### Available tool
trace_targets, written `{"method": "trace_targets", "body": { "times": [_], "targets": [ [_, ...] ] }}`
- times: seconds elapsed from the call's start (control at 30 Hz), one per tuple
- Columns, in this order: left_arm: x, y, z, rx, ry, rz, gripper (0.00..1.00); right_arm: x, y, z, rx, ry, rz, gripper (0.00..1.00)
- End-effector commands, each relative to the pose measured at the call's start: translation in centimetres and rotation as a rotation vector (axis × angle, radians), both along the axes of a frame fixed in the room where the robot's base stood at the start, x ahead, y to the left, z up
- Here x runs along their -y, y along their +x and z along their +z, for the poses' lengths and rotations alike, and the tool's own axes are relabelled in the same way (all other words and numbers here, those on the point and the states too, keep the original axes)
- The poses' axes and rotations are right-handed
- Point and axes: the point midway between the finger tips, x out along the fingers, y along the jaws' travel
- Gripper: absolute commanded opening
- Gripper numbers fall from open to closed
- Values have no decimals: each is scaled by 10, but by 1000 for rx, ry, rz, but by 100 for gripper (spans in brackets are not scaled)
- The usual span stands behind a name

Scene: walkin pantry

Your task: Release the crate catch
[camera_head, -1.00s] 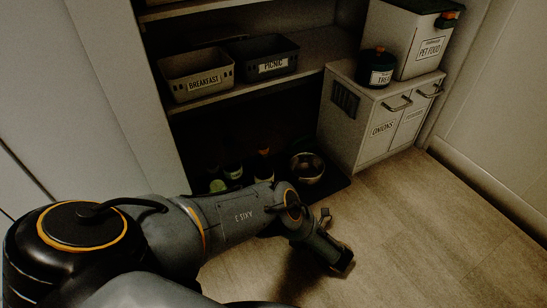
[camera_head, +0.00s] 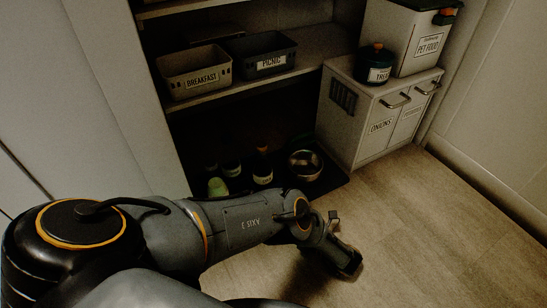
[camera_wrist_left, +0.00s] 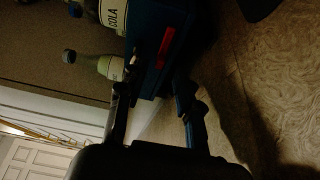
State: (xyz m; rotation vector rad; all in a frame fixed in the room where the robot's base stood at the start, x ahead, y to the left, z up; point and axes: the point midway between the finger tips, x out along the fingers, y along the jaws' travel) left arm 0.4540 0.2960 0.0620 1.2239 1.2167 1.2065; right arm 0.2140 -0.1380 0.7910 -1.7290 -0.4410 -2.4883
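In the left wrist view, which is turned on its side, a dark blue box (camera_wrist_left: 176,18), likely the crate, stands just ahead of my left gripper (camera_wrist_left: 153,105). A red strip (camera_wrist_left: 166,47) is on its near face, with a small pale part beside it; I cannot tell which is the catch. The left gripper's fingers are apart, with nothing seen between them, and their tips are close to the box. Whether they touch it is unclear. In the head view the left gripper (camera_head: 345,262) is low over the floor, and my arm hides the box. My right gripper is not in view.
Bottles (camera_head: 262,170) and a metal bowl (camera_head: 305,165) stand under the shelf. A cola bottle (camera_wrist_left: 113,14) and a green bottle (camera_wrist_left: 110,67) are beside the box. A white cabinet (camera_head: 350,125) stands behind; the floor (camera_head: 440,230) at right is clear.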

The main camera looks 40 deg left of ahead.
Motion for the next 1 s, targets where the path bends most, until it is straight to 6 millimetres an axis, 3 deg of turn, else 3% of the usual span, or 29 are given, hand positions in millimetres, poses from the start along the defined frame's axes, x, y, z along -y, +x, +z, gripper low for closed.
{"method": "trace_targets", "body": {
  "times": [0.13,0.33,1.0],
  "targets": [
    [28,0,0,2,-2,-4,34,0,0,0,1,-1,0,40],
    [45,0,-1,0,0,-1,34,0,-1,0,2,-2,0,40],
    [51,0,-1,-2,-1,0,34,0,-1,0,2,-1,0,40]
  ]
}}
